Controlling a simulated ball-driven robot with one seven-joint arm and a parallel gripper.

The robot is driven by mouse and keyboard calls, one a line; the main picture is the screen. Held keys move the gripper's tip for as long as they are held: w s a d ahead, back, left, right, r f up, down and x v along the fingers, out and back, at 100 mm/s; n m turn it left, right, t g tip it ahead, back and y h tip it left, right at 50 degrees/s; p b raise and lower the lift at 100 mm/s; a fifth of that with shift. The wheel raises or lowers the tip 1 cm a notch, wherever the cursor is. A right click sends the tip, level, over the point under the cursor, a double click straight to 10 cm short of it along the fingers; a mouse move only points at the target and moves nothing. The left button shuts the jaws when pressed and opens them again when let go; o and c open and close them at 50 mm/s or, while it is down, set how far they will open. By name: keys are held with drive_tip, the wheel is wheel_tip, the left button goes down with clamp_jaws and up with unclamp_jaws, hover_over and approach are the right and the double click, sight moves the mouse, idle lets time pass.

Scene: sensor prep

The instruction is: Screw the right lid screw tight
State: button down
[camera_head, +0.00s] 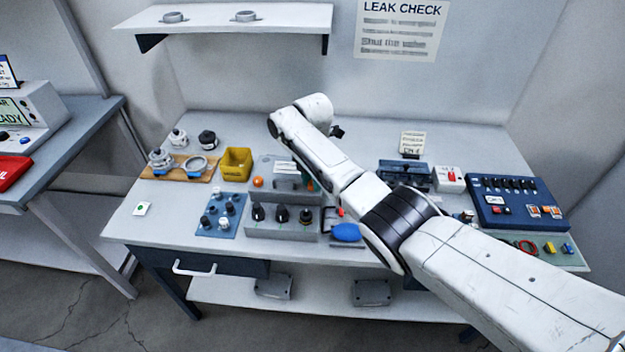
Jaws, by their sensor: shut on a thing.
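My arm (325,155) reaches in from the lower right across the bench and bends at its top end. My gripper is hidden behind the arm, so its jaws and anything in them do not show. A grey box-like fixture (268,170) stands just left of the arm, partly covered by it.
In front stands a grey rack (283,230) with several black-topped tools. A blue tray (220,215), a yellow bin (236,163) and a wooden board (180,173) with fittings lie left. A blue oval (346,232) is near the arm; a blue switch panel (517,203) lies right. The bench's front left is mostly clear.

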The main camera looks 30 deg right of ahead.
drive_tip(key=m, duration=0.3)
drive_tip(key=shift+m, duration=0.4)
drive_tip(key=m, duration=0.4)
drive_tip(key=shift+m, duration=0.3)
drive_tip(key=m, duration=1.2)
drive_tip(key=shift+m+b, duration=0.3)
drive_tip(key=m, duration=0.3)
drive_tip(key=shift+w+m, duration=0.1)
drive_tip(key=shift+m, duration=0.3)
drive_tip(key=m, duration=0.3)
drive_tip(key=shift+r+m+b, duration=0.1)
drive_tip(key=shift+m+b, duration=0.2)
drive_tip(key=shift+m, duration=1.7)
